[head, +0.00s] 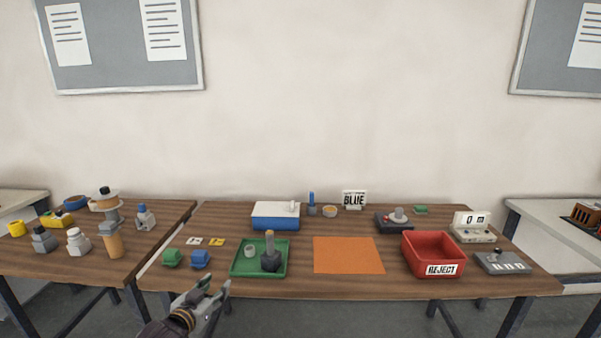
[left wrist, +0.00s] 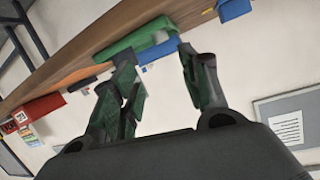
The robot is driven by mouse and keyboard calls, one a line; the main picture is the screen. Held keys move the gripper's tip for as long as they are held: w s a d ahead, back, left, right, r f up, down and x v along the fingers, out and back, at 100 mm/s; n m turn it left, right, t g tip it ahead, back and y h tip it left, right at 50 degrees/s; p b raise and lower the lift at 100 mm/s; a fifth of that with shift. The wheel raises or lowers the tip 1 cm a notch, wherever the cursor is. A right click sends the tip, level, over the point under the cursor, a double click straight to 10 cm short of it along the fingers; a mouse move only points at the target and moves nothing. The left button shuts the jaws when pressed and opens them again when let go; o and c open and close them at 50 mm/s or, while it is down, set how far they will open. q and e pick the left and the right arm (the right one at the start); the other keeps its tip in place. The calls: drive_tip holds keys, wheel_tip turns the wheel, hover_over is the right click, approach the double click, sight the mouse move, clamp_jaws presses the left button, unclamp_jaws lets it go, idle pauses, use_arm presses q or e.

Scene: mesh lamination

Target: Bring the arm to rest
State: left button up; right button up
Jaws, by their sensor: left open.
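My left gripper (head: 219,288) is in front of the table's near edge, at the lower left of the head view. In the left wrist view its two fingers (left wrist: 160,85) are spread apart with nothing between them. The green tray (head: 238,272) on the table lies just beyond the gripper; it also shows past the fingertips in the left wrist view (left wrist: 130,42). My right gripper does not show in either view.
A second table (head: 90,260) with bottles stands at the left.

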use_arm(q)
drive_tip(key=a+f+g+y, duration=0.1)
drive_tip(key=a+f, duration=0.5)
drive_tip(key=f, duration=0.6)
drive_tip(key=a+f+g+y, duration=0.15)
drive_tip(key=a+f, duration=0.35)
drive_tip(key=f, duration=0.7)
drive_tip(key=s+a+f+g+y, duration=0.1)
drive_tip(key=s+a+f+g, duration=0.15)
drive_tip(key=s+f, duration=0.55)
drive_tip(key=s+a+f+g, duration=0.1)
drive_tip(key=s+a+f, duration=0.25)
drive_tip(key=f, duration=0.85)
drive_tip(key=s+f+g, duration=0.2)
drive_tip(key=s+f, duration=0.6)
drive_tip(key=s, duration=0.3)
drive_tip(key=s+f+g, duration=0.2)
drive_tip(key=s+f, duration=0.6)
drive_tip(key=s, duration=0.3)
drive_tip(key=s+d+f+g, duration=0.1)
drive_tip(key=s+d+f, duration=0.1)
drive_tip(key=s, duration=0.4)
drive_tip(key=s+d+f+g, duration=0.1)
drive_tip(key=s+d+f, duration=0.1)
drive_tip(key=s+d, duration=0.2)
drive_tip(key=s+d+f+n+g, duration=0.1)
drive_tip(key=s+d, duration=0.2)
drive_tip(key=s, duration=0.5)
drive_tip(key=shift+d+f, duration=0.15)
drive_tip(key=shift+f, duration=0.25)
